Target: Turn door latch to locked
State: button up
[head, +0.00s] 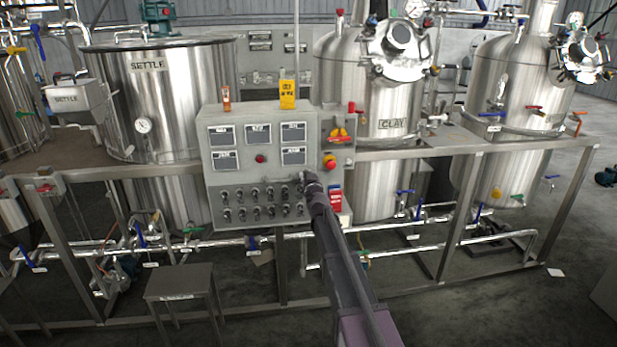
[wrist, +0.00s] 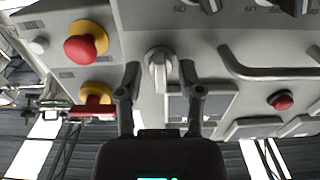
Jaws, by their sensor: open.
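The door latch (wrist: 159,60) is a grey knob with a raised grip on the control cabinet's front, seen in the wrist view. Its grip stands about upright in that picture. My gripper (wrist: 160,74) is open, with one finger on each side of the latch. I see a gap beside the grip on both sides; whether a fingertip touches the knob is hard to tell. In the head view, my gripper (head: 307,182) is at the right side of the grey control cabinet (head: 220,180) and hides the latch.
In the wrist view, a red mushroom button on a yellow collar (wrist: 82,46) sits left of the latch. A grey bar handle (wrist: 245,72) and a small red button (wrist: 281,100) are to the right. Dark selector knobs (wrist: 208,5) line the top edge.

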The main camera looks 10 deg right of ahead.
jog(key=s, duration=1.2)
dwell(0.4)
jog(key=s+f+g+p, duration=0.2)
jog(key=s+f+g, duration=0.2)
jog(key=s, duration=0.7)
jog(key=s+f+g+p, duration=0.2)
jog(key=s+f+g, duration=0.2)
jog(key=s+g, duration=0.4)
jog(key=s+f+g+p, duration=0.2)
jog(key=s+g, duration=0.4)
jog(key=s, duration=0.8)
jog(key=shift+f+p, duration=0.4)
jog(key=shift+f, duration=0.5)
jog(key=shift+s+d, duration=0.1)
